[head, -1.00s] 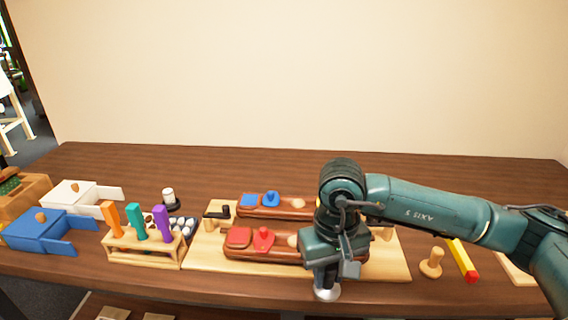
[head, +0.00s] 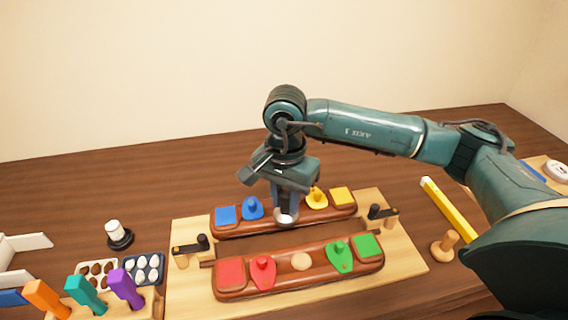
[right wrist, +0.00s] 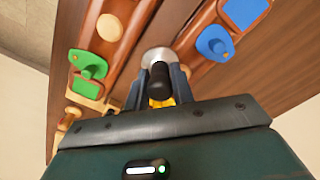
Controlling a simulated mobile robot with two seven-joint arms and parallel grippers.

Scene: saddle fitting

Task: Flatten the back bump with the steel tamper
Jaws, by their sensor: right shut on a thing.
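My right gripper (head: 285,190) is shut on the steel tamper (head: 287,217). The tamper's round steel head points down over the middle of the back saddle bar (head: 235,230), between the blue piece and the yellow piece. Whether it touches the bar I cannot tell. The back bump is hidden behind the tamper. In the right wrist view, the tamper's dark handle (right wrist: 160,77) and steel disc (right wrist: 157,55) show between the fingers (right wrist: 160,85). The front bar (head: 235,292) carries a pale round bump (head: 301,261) in its middle. My left gripper is not in view.
Blue (head: 252,208), yellow (head: 316,196), red (head: 262,270) and green (head: 340,256) knobbed pieces sit on the bars. Black-handled clamps (head: 190,246) stand at the wooden board's (head: 190,290) ends. A wooden peg (head: 444,246) and yellow bar (head: 448,209) lie at right.

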